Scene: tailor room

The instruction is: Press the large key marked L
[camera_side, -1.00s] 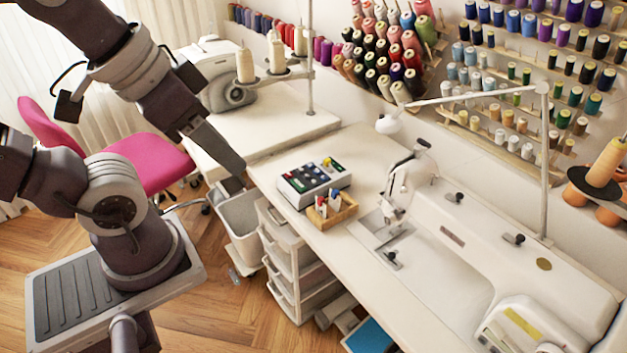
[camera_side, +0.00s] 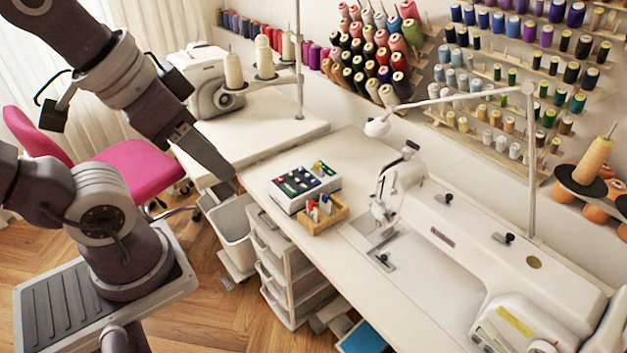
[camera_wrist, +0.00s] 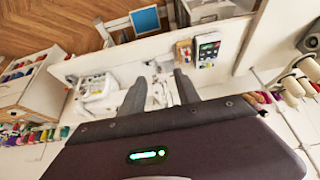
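A pale box with a dark top and several small coloured keys (camera_side: 305,187) sits on the white table near its left front edge. It also shows in the wrist view (camera_wrist: 208,48). I cannot read any letter on it, so I cannot tell which key is L. My gripper (camera_side: 233,177) is left of the box, in the air and apart from it. In the wrist view my gripper (camera_wrist: 160,88) has its two dark fingers spread, with nothing held between them. The box lies beyond the fingertips, up and to the right.
A small wooden tray (camera_side: 323,220) with coloured items stands right beside the box. A white sewing machine (camera_side: 480,235) fills the table to the right. A grey bin (camera_side: 232,228) and a drawer unit (camera_side: 287,270) stand below the table edge. The tabletop behind the box is clear.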

